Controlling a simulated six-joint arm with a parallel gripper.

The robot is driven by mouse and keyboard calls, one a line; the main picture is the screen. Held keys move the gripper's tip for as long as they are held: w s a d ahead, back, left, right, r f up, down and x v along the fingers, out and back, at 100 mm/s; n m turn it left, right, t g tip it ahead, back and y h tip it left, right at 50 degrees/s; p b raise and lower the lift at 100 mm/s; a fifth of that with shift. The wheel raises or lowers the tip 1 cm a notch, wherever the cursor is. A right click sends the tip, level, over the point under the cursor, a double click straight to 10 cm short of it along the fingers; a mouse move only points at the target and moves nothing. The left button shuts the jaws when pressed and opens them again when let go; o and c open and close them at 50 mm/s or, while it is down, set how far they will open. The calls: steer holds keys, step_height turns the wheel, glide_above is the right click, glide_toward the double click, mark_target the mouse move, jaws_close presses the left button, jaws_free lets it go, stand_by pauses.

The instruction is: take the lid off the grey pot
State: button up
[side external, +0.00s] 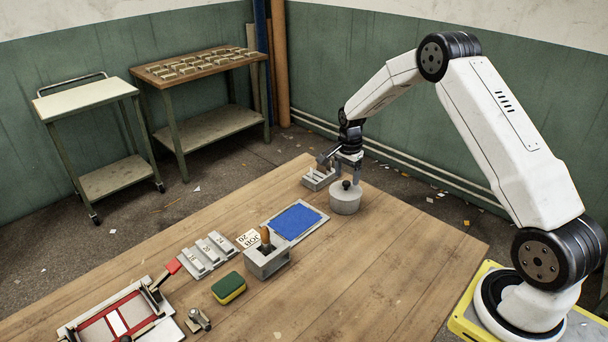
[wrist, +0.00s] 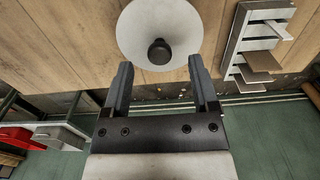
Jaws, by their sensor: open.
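The grey pot (side external: 345,201) stands upright on the wooden table, toward its far end. Its round grey lid (wrist: 136,33) sits on top, with a dark knob (side external: 346,185) at the centre. In the wrist view the knob (wrist: 159,51) lies beyond my fingertips, roughly between their lines. My gripper (wrist: 160,72) is open and empty. In the side view my gripper (side external: 344,160) is above the pot, close to the knob, and does not appear to touch it. The pot's walls are hidden in the wrist view.
A grey slotted rack (side external: 318,179) stands close behind the pot; it also shows in the wrist view (wrist: 232,42). A blue mat (side external: 296,221) lies to the left. A grey holder (side external: 267,263) and a sponge (side external: 229,288) are nearer. The table's right front is clear.

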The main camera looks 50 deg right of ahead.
mark_target(346, 182)
steer(key=shift+f, duration=1.6)
jaws_close()
